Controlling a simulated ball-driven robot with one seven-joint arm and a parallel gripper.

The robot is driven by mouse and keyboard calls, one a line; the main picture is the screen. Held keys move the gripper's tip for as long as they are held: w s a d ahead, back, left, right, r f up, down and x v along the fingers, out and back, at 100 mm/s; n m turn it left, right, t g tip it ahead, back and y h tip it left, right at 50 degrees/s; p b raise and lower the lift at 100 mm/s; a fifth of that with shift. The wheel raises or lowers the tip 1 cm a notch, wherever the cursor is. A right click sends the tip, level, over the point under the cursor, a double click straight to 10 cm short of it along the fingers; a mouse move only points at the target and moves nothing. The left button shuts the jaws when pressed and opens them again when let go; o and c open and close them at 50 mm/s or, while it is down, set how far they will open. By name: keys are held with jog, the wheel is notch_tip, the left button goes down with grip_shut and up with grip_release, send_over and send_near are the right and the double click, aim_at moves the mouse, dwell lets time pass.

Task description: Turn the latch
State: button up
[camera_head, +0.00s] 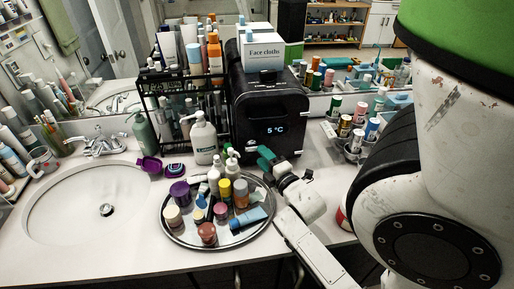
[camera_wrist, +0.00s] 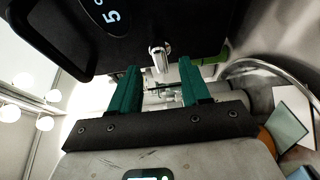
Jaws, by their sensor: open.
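A black box-shaped cooler (camera_head: 268,108) with a "5 °C" display stands at the back of the vanity counter. In the wrist view its dark front (camera_wrist: 195,25) fills the top. A small silver latch (camera_wrist: 159,55) sticks out from the cooler's lower edge there. My gripper (camera_wrist: 160,76) has teal fingers, set apart and empty. The latch shows between and slightly beyond the fingertips; I cannot tell whether they touch it. In the head view my gripper (camera_head: 266,157) is in front of the cooler's lower front, and the latch cannot be made out.
A round metal tray (camera_head: 180,238) with several bottles and tubes is just left of my arm. A white pump bottle (camera_head: 204,140) stands left of the cooler. The sink (camera_head: 75,205) is at left. Several cans (camera_head: 345,126) stand at right.

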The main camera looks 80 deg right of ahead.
aim_at(252, 142)
jog(key=shift+p+x, duration=0.4)
jog(key=shift+x, duration=1.6)
grip_shut()
